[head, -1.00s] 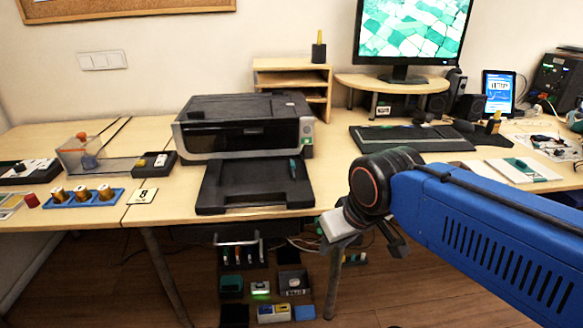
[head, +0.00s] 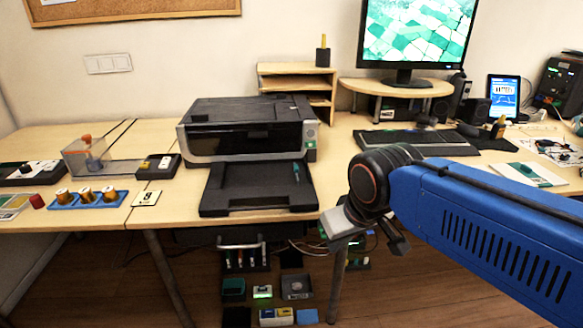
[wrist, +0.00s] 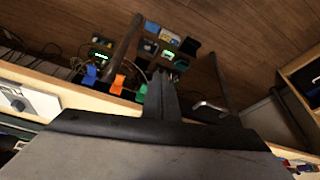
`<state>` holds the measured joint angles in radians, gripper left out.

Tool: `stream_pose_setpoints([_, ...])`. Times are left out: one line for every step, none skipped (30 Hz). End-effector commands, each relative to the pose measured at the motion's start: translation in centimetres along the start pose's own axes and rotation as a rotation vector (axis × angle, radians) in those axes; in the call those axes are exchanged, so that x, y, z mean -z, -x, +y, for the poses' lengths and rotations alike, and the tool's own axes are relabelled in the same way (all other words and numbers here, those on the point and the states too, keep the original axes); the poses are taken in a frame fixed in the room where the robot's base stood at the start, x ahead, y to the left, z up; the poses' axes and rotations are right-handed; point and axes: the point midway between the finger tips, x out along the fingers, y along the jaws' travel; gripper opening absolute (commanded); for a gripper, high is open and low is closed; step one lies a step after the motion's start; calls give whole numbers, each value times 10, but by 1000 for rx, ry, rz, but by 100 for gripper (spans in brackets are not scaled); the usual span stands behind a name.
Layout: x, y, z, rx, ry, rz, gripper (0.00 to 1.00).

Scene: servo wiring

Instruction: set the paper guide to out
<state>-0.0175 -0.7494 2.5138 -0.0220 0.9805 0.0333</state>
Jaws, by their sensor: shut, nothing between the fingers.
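The black and grey printer (head: 250,128) stands on the desk with its black paper tray (head: 240,200) out in front. A small teal piece (head: 296,173), which looks like the paper guide, sits near the right side of the tray. Its exact setting is too small to read. My gripper (wrist: 161,78) shows in the wrist view as dark fingers close together, with nothing held. In the head view my arm hangs right of the tray, in front of the desk edge. The gripper is mostly hidden there and is apart from the teal piece.
A blue tray of spools (head: 88,198) and a clear box (head: 85,157) lie left of the printer. A keyboard (head: 415,143) and monitor (head: 418,35) are to the right. Several small bins (head: 295,285) stand below the desk. Space above the paper tray is clear.

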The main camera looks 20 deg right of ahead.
Motion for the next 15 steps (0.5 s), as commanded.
stream_pose_setpoints([8, 2, 0, -9, -2, -15, 0])
stream_pose_setpoints([14, 3, 0, -16, -7, -24, 0])
stream_pose_setpoints([23, 5, 1, -29, -12, -37, 0])
stream_pose_setpoints([30, 6, 1, -39, -18, -48, 0])
stream_pose_setpoints([38, 8, 1, -51, -24, -58, 0])
stream_pose_setpoints([48, 10, 1, -67, -32, -71, 0])
stream_pose_setpoints([56, 11, 2, -81, -39, -81, 0])
stream_pose_setpoints([64, 12, 1, -93, -46, -89, 0])
stream_pose_setpoints([74, 13, 1, -112, -56, -100, 0])
stream_pose_setpoints([82, 14, 0, -126, -62, -108, 0])
stream_pose_setpoints([91, 14, 0, -140, -68, -114, 0])
stream_pose_setpoints([102, 15, -1, -161, -78, -122, 0])
stream_pose_setpoints([110, 15, -2, -175, -84, -127, 0])
stream_pose_setpoints([118, 15, -4, -192, -91, -132, 0])
stream_pose_setpoints([130, 15, -5, -212, -101, -138, 0])
